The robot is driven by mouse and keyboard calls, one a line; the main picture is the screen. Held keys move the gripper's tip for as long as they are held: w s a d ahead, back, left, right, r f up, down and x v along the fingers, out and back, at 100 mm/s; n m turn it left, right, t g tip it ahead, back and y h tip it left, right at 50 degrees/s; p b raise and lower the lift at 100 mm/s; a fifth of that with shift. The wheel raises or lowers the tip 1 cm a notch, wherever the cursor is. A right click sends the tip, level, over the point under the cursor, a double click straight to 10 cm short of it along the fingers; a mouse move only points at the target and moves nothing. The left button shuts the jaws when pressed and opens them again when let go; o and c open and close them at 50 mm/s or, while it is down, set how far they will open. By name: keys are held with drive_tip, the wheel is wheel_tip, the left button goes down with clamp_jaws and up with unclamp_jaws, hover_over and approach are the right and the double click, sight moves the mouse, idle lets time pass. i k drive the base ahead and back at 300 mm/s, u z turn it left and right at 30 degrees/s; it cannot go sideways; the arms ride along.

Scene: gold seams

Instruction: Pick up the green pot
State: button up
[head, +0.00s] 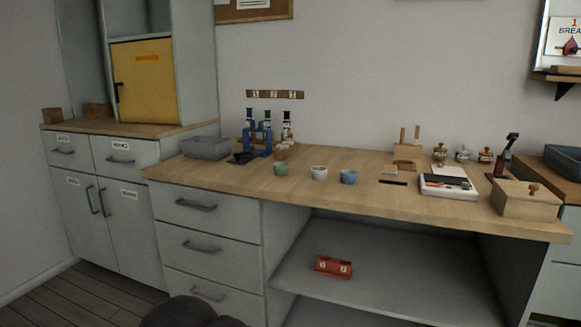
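The green pot (281,169) is a small open cup standing upright on the wooden worktop (225,180), near its front edge and left of the middle. It is the leftmost of three small pots in a row. A white pot (319,173) stands to its right with a gap, and a blue pot (348,177) stands beyond that. Nothing covers the green pot. My gripper is not in view; a dark rounded part at the bottom edge looks like part of my own body.
Behind the green pot stand a blue rack (258,141) with bottles and a grey bin (205,148). To the right are a white tray (447,187) and a wooden box (525,199). A red tray (333,266) lies on the shelf below. The worktop around the pots is mostly clear.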

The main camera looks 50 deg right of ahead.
sight(281, 169)
drive_tip(key=z, duration=0.9)
drive_tip(key=i, duration=0.85)
drive_tip(key=z, duration=0.9)
